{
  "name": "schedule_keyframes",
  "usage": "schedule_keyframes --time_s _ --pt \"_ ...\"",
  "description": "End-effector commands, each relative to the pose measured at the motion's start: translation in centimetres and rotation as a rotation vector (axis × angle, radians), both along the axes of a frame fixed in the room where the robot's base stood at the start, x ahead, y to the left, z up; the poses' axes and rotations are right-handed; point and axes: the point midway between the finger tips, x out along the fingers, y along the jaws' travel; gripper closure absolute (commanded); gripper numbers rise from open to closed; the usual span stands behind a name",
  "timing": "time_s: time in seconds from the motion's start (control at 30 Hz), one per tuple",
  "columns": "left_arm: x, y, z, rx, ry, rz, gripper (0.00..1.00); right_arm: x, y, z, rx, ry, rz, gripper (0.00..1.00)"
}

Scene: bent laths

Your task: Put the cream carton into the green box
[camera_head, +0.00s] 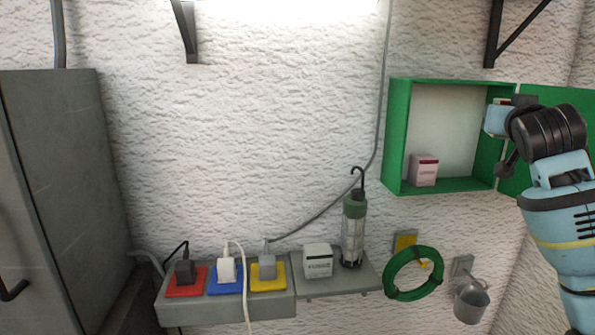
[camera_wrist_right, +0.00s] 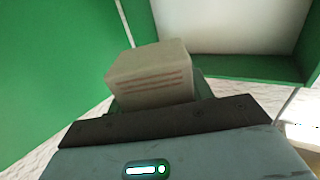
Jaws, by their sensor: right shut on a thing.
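The cream carton (camera_wrist_right: 152,78), with reddish-brown lines of print, is held in my right gripper (camera_wrist_right: 155,108) in the right wrist view. In the head view my right gripper (camera_head: 499,112) is at the right side of the green box (camera_head: 397,135), by its opened door (camera_head: 560,98). Only a sliver of the carton shows there, the rest hidden by the gripper. The green box hangs open on the wall; its inside also shows in the right wrist view (camera_wrist_right: 240,68). My left gripper is not in view.
A pink-and-white carton (camera_head: 423,170) stands in the box, left of its middle; the floor to its right looks clear. A green hose coil (camera_head: 388,275) and a bucket (camera_head: 471,302) hang nearby.

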Motion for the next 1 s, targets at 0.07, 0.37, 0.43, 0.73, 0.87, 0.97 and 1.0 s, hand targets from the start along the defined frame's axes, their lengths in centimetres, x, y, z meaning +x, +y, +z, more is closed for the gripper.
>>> schedule_keyframes --time_s 0.07,0.37,0.43,0.73,0.87,0.97,1.0 --pt "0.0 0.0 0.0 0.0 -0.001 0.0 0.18 0.4 0.8 -3.1 0.0 0.007 0.02 0.72" --pt "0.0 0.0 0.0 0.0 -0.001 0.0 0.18 0.0 3.8 -13.2 0.001 0.006 0.111 0.72" --pt "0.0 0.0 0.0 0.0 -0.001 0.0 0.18 -0.5 4.5 -15.4 0.001 0.007 0.135 0.72" --pt "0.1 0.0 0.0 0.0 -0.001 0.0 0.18 -3.7 7.8 -24.3 0.001 0.006 0.253 0.72" --pt "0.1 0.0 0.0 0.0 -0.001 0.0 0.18 -5.8 9.3 -27.7 0.0 0.006 0.31 0.72" --pt "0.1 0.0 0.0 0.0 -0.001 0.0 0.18 -7.6 10.5 -30.2 0.0 0.007 0.357 0.72" --pt "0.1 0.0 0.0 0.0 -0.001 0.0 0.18 -8.4 11.0 -31.1 0.0 0.006 0.376 0.72"
